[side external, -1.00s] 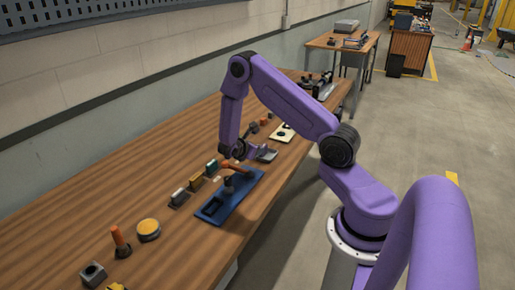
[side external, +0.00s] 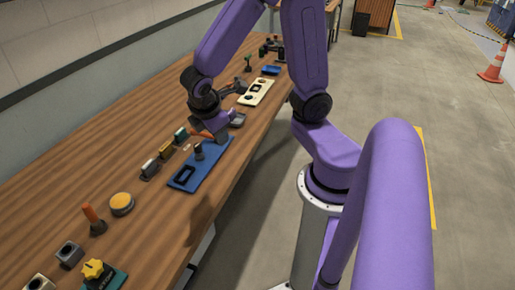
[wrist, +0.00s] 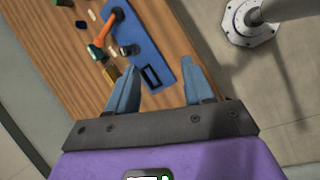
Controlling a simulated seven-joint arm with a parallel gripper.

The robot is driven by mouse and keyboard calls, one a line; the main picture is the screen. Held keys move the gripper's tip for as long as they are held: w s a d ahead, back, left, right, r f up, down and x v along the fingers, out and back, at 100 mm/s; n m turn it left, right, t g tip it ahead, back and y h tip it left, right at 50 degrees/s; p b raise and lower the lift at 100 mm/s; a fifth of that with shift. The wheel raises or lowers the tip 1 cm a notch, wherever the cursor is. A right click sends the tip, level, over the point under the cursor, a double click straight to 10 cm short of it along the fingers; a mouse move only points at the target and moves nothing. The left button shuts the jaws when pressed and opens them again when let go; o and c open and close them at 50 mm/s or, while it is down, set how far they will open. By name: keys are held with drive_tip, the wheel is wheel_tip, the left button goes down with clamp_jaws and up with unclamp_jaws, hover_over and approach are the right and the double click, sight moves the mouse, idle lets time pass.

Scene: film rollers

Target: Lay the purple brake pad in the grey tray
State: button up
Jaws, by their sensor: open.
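I cannot pick out a purple brake pad in either view; the only clear purple is on my arm. A small grey tray-like piece (side external: 237,119) lies on the wooden bench just beyond my wrist in the side view, partly covered by it. My gripper (wrist: 160,85) is open, its two blue-grey fingers wide apart with nothing between them. In the wrist view it hangs above the bench's front edge, near the end of a blue board. In the side view my wrist hides the fingertips.
The blue board (side external: 203,163) has a dark-edged rectangular opening and an upright dark knob. An orange-handled tool (wrist: 107,32) lies across its far end. Small upright blocks (side external: 165,151), a yellow disc (side external: 121,203) and a cream plate (side external: 258,92) stand around.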

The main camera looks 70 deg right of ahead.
drive_tip(key=s+a+r+y, duration=0.1)
drive_tip(key=s+a+y, duration=0.1)
drive_tip(key=s, duration=0.5)
drive_tip(key=s+a+r+g+y, duration=0.1)
drive_tip(key=s+a+r+y, duration=0.1)
drive_tip(key=s+a, duration=0.3)
drive_tip(key=shift+s+a+r+y, duration=0.25)
drive_tip(key=shift+s+y, duration=0.55)
drive_tip(key=shift+s, duration=0.4)
